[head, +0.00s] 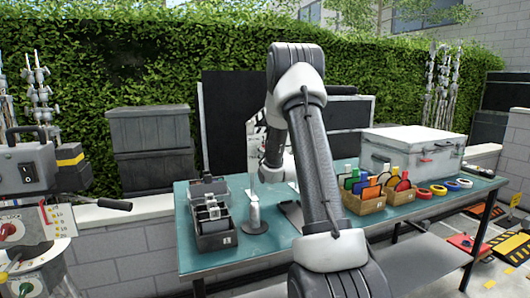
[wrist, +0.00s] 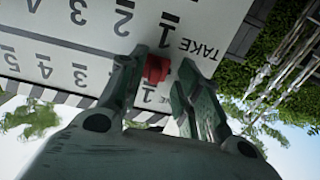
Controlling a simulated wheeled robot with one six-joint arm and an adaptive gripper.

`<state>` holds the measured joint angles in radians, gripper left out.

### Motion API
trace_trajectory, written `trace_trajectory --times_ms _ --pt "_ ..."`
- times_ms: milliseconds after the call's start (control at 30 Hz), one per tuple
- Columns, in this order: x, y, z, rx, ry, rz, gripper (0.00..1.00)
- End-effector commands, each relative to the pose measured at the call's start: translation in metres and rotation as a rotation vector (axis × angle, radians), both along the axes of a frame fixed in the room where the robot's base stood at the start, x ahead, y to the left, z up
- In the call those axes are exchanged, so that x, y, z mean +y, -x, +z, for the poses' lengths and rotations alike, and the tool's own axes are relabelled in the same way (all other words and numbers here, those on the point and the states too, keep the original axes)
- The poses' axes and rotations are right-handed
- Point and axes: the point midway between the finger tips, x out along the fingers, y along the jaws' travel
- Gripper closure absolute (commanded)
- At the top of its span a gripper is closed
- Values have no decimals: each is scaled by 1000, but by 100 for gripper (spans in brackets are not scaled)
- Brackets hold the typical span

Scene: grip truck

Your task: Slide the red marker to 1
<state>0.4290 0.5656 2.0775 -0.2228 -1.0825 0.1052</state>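The red marker (wrist: 156,69) is a small block on a white slate board (wrist: 100,45) printed with numbers and the word TAKE. In the wrist view a printed 1 shows just below the marker, and another 1 stands higher up. My gripper (wrist: 161,62) has its two fingers apart, one on each side of the marker. The left finger looks very close to it, with a narrow gap on the right; contact is unclear. In the head view the board (head: 252,148) stands nearly edge-on on a small stand, and my arm hides much of the gripper and the marker.
The teal table (head: 205,262) carries a dark tray (head: 216,241) at left, a wooden box (head: 365,206) of coloured items, a white case (head: 410,150) and several tape rolls (head: 438,190). A hedge and dark crates (head: 150,140) stand behind.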

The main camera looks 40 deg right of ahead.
Motion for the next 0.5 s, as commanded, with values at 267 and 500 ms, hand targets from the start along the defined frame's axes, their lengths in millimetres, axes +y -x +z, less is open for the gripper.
trace_trajectory --times_ms 267,500 --pt "11 51 0 2 -1 -3 68" --pt "22 97 0 1 0 -3 68"
